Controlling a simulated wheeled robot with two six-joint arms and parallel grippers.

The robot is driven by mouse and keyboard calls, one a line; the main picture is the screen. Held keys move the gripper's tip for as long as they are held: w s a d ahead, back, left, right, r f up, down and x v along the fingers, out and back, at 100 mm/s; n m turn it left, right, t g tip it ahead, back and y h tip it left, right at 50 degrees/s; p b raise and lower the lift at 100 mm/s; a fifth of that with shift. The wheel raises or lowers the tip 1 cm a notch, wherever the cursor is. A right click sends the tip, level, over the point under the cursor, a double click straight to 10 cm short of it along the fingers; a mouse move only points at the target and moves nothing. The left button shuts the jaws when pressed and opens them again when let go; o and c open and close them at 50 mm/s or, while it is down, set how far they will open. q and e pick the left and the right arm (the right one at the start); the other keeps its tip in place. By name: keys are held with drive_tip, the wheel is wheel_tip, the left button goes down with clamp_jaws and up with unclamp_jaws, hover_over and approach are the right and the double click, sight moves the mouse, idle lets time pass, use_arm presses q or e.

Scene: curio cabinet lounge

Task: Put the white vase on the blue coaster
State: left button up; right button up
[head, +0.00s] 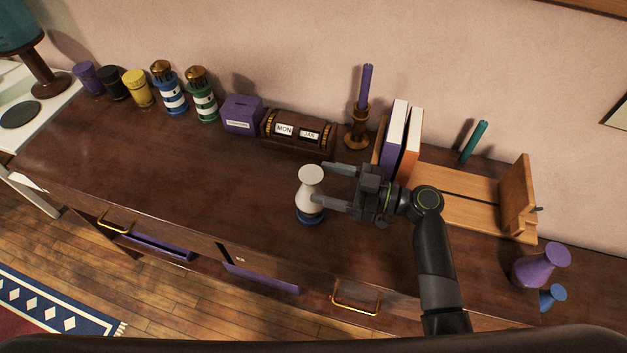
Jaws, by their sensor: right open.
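The white vase (308,199) stands upright near the middle of the wooden cabinet top. The blue coaster (313,220) shows as a thin blue rim directly under the vase's foot; most of it is hidden by the vase. My right gripper (326,186) comes in from the right and is open, with its fingers pointing left at the vase. The nearer fingertip overlaps the vase's body in the picture, and the farther one is beside its top. I cannot tell whether either touches it. My left gripper is not in view.
Behind stand a purple box (242,114), a calendar block (298,132), a candle holder (357,130) and books (396,140) on a wooden rack (460,208). A purple vase (540,265) stands at right. Drawers with purple contents are open in front (262,278). The top left of the vase is clear.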

drive_tip(key=b+v, duration=0.2)
drive_tip(key=v, duration=0.6)
drive_tip(key=shift+s, duration=0.1)
idle(0.3)
